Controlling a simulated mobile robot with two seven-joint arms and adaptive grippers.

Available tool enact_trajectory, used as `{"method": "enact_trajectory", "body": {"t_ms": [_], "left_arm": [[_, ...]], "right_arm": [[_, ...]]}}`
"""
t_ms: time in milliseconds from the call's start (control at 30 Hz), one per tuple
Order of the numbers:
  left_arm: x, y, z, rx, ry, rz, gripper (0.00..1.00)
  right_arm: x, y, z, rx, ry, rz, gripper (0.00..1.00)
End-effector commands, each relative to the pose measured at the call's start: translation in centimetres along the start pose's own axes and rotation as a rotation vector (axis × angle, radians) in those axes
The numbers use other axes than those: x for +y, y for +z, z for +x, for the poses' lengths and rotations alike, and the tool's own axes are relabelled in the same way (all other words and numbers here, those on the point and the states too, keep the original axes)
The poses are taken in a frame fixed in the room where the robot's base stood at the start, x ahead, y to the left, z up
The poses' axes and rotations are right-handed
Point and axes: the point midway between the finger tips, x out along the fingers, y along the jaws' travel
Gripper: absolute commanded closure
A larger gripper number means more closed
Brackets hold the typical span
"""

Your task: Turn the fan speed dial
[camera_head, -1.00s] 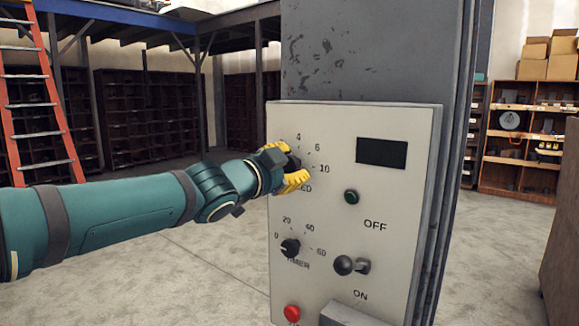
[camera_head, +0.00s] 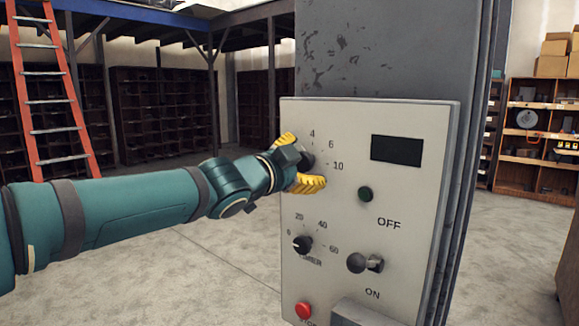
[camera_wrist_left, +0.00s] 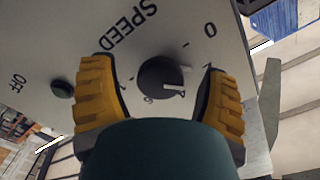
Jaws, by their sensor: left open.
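The fan speed dial (camera_wrist_left: 160,78) is a round black knob with a light pointer mark, on the pale control panel (camera_head: 345,215). In the head view the dial (camera_head: 307,160) is partly hidden behind my left gripper. My left gripper (camera_head: 308,163) is open, its yellow fingers spread at the panel. In the left wrist view my left gripper (camera_wrist_left: 160,100) has one finger on each side of the dial, with gaps between the fingers and the knob. The word SPEED (camera_wrist_left: 122,29) shows beside it. My right gripper is not in view.
Below the speed dial is a timer dial (camera_head: 302,244). The panel also has a dark display (camera_head: 397,150), a green button (camera_head: 366,194), an ON/OFF lever (camera_head: 358,263) and a red button (camera_head: 303,310). Shelves (camera_head: 163,105) and a ladder (camera_head: 50,100) stand well behind.

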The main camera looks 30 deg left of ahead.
Motion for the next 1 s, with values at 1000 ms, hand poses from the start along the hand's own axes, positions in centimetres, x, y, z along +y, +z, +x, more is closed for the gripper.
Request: {"method": "enact_trajectory", "body": {"t_ms": [1000], "left_arm": [[0.0,0.0,-11.5,0.000,0.000,-0.001,0.25]], "right_arm": [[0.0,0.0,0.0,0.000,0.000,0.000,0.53]]}}
